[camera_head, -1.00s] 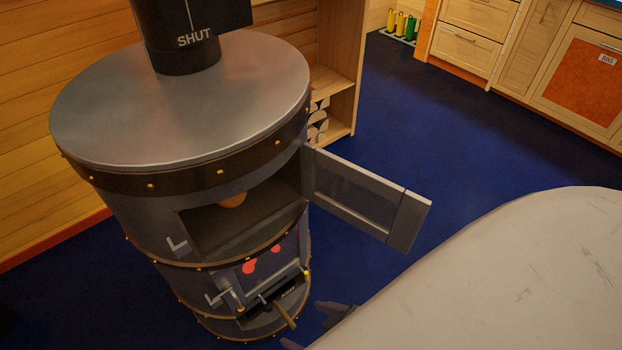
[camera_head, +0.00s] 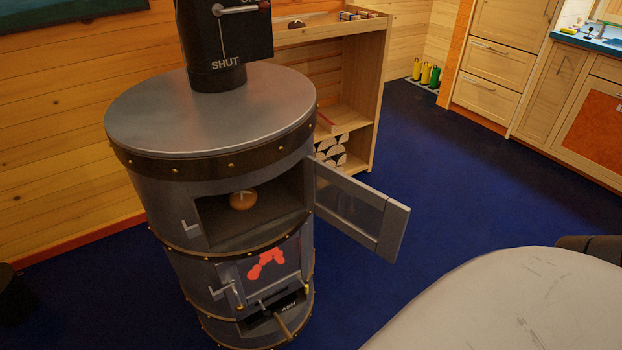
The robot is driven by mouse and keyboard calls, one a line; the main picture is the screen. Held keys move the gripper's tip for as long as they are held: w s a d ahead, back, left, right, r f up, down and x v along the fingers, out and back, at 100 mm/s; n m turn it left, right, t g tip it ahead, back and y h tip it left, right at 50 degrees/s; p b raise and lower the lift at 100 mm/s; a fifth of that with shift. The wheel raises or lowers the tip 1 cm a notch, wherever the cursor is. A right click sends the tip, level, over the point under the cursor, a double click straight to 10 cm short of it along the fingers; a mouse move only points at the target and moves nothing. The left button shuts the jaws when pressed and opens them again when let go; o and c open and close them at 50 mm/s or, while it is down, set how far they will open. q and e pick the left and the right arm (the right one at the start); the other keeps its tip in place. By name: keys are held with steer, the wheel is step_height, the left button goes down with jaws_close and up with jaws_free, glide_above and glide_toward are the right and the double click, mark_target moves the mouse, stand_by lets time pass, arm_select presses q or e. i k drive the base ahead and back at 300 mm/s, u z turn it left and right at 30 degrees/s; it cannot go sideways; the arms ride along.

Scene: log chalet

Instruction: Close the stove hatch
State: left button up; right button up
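The round dark metal stove (camera_head: 215,110) stands left of centre. Its upper hatch (camera_head: 357,208) is a grey framed door with a pane. It is hinged at the right side of the upper opening and stands wide open, swung out to the right. Inside the upper compartment (camera_head: 215,222) sits a round brown loaf-like thing (camera_head: 243,200). A small latch (camera_head: 190,229) is at the opening's left edge. The lower hatch (camera_head: 267,266) appears shut, with red glow behind its pane. Neither gripper can be made out in the head view.
The ash drawer (camera_head: 284,309) with a wooden handle is at the stove's foot. The stovepipe (camera_head: 218,75) marked SHUT rises on top. A wooden shelf (camera_head: 368,100) with split logs stands behind. Blue floor (camera_head: 430,170) is clear right of the hatch. A large pale shape hides the lower right.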

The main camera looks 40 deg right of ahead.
mark_target(374, 220)
steer(key=u, duration=2.8)
steer(key=k, duration=2.3)
steer(key=z, duration=2.2)
steer(key=i, duration=0.5)
steer(key=u, duration=0.05)
